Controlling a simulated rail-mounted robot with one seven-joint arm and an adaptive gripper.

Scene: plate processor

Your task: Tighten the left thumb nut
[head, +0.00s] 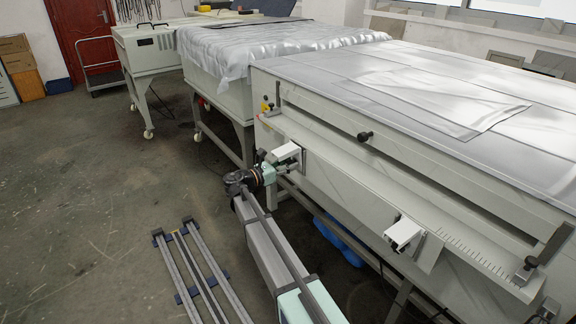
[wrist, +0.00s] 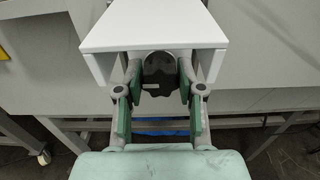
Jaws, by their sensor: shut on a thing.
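The left thumb nut is a black lobed knob (wrist: 160,76) under a white bracket (wrist: 153,27) in the wrist view. My gripper (wrist: 159,84) has its two green-padded fingers closed on either side of the knob, below the bracket's top plate. In the head view my gripper (head: 271,168) is at the left white bracket (head: 287,151) on the front of the machine. The knob is hidden there behind the bracket and my gripper.
A second white bracket (head: 403,232) sits farther right on the machine's front. A black knob (head: 365,136) and a ruled ledge (head: 460,247) are nearby. The bracket's side flanges stand close to my fingers. Open floor (head: 110,200) lies to the left.

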